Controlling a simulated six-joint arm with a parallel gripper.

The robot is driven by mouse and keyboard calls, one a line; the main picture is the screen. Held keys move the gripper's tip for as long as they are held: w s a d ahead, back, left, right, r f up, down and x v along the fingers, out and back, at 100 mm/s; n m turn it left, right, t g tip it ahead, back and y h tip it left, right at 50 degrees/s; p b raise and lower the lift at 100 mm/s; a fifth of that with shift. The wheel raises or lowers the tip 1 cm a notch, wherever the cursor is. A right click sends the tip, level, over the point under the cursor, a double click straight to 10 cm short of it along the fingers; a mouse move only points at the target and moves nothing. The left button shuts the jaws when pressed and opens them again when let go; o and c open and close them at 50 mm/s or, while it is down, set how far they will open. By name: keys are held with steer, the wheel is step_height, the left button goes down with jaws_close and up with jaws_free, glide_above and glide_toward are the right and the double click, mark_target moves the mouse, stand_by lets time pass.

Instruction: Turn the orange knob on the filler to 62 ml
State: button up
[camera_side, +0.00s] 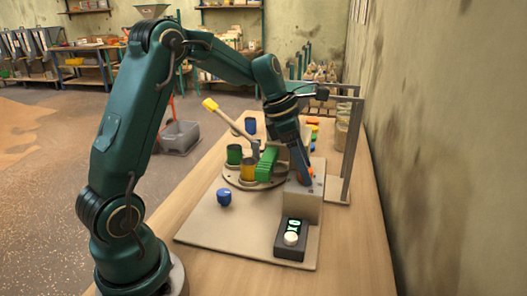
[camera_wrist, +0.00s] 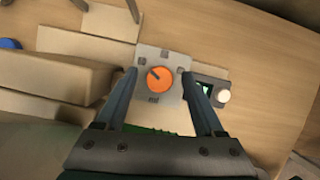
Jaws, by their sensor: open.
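The orange knob (camera_wrist: 159,79) shows in the wrist view on a grey panel (camera_wrist: 148,56) with small dark marks around it. A dark pointer line on the knob points up and left. My gripper (camera_wrist: 158,75) is open, with one finger on each side of the knob and a gap to it on both sides. In the side view my gripper (camera_side: 305,180) reaches down to the beige filler box (camera_side: 302,205), and the knob (camera_side: 311,172) is mostly hidden by the fingers. I cannot tell whether the fingertips are level with the knob. The panel's numbers are not readable.
A dark box with a green display and white button (camera_side: 291,238) stands in front of the filler; its digits are not clear. A turntable (camera_side: 238,183) with green and yellow buckets is to the left. A blue knob (camera_side: 224,197) sits nearer. A metal frame (camera_side: 350,150) rises behind.

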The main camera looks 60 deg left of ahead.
jaws_close()
steer(key=shift+m, duration=0.3)
steer(key=shift+w+a+r+m+g+h, duration=0.1)
steer(key=shift+m+g+h, duration=0.3)
steer(key=shift+m, duration=0.9)
steer(key=shift+m+g+h, duration=0.3)
steer(key=shift+m+g, duration=0.1)
steer(key=shift+m, duration=0.9)
jaws_free()
